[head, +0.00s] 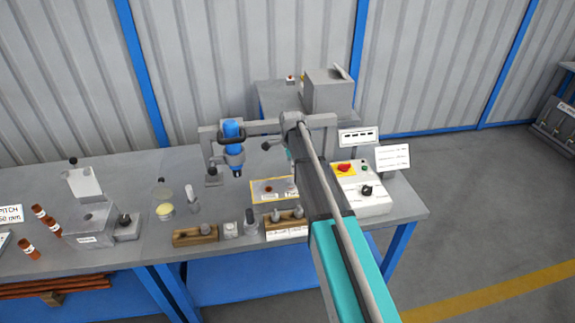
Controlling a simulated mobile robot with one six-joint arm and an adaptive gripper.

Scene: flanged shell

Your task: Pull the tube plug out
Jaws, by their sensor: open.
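I cannot pick out a tube plug for certain in the head view. A blue tool (232,131) with a dark ring handle hangs upright, tip down, on a grey frame (262,127) over the workbench. Several brown cylinders with white labels (39,211) stand or lie at the far left. My teal and grey arm reaches forward across the right half of the bench. My gripper is not visible; the arm hides what lies behind its far end.
The grey workbench (130,172) has blue legs. A control box (362,191) with a red knob on yellow sits at its right end, near white sign cards (393,157). Grey blocks (92,224) stand at the left. A large grey machine (328,92) stands behind. Floor at right is clear.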

